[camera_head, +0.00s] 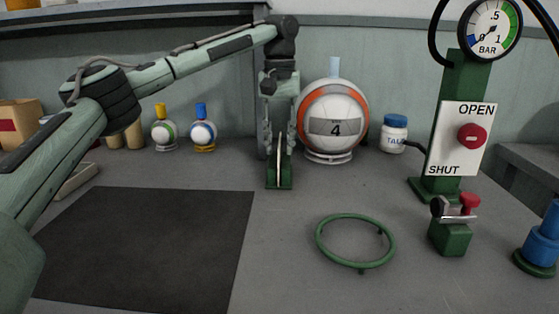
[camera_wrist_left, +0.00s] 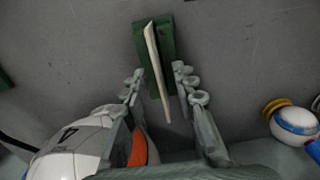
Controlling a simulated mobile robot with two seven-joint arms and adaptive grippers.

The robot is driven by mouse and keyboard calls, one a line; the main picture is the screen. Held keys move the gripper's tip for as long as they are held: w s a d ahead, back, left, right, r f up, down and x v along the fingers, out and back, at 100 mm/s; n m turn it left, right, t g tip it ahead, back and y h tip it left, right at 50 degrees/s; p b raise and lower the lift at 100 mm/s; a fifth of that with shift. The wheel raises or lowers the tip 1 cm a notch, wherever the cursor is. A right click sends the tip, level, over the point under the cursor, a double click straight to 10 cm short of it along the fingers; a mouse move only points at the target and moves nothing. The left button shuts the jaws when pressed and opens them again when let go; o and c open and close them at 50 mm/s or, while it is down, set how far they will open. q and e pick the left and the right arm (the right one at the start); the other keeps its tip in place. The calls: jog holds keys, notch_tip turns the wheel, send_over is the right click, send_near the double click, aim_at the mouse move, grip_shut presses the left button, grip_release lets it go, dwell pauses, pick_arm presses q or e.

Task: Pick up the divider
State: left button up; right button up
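The divider appears to be the thin cream plate (camera_wrist_left: 156,65) standing on edge in a green slotted stand (camera_wrist_left: 168,40), seen in the left wrist view. In the head view the green stand (camera_head: 279,184) is at the middle of the table, and the plate is mostly hidden by my gripper. My left gripper (camera_head: 279,155) points down over the stand. In the left wrist view its fingers (camera_wrist_left: 158,74) are open, one on each side of the plate, with a visible gap on both sides. My right gripper is in neither view.
A large ball (camera_head: 334,117) marked 4 stands close right of my left gripper. Small balls (camera_head: 203,132) stand to the left, a talc jar (camera_head: 394,134) to the right. The dark mat (camera_head: 145,245) is clear.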

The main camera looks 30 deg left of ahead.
pick_arm(q)
jog(key=shift+f, duration=0.2)
grip_shut()
jog(key=shift+r, duration=0.1)
